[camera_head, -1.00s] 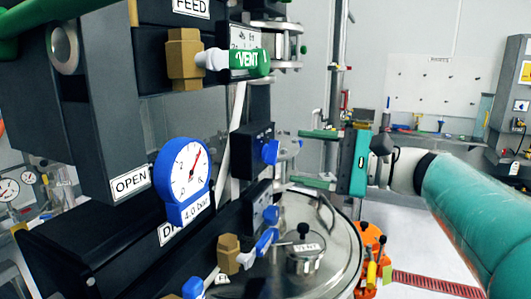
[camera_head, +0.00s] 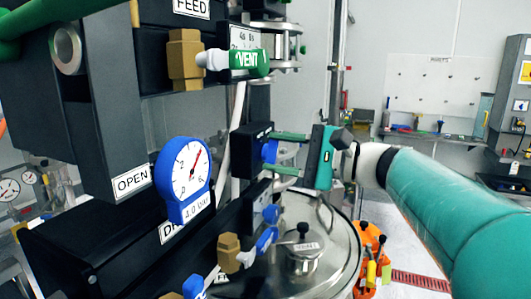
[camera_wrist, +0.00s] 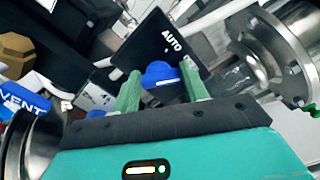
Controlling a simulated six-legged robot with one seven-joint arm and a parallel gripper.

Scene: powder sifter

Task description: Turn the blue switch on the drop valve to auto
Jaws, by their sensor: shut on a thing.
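The blue switch (camera_head: 269,151) sits on the face of a black box (camera_head: 248,140) on the machine. In the wrist view the switch (camera_wrist: 161,74) lies between my green fingers, and the black box behind it carries a white AUTO label (camera_wrist: 172,42). My gripper (camera_head: 273,152) reaches in from the right, with one finger above the switch and one below it in the head view. It is shut on the switch. The fingers and the gripper body hide part of the handle, so its exact angle is unclear.
A blue pressure gauge (camera_head: 184,181) stands left of the switch. Another black box (camera_head: 261,203) and a blue-handled valve (camera_head: 266,241) are below, beside a round steel lid (camera_head: 335,240). A steel flange (camera_wrist: 277,55) is close on the right in the wrist view.

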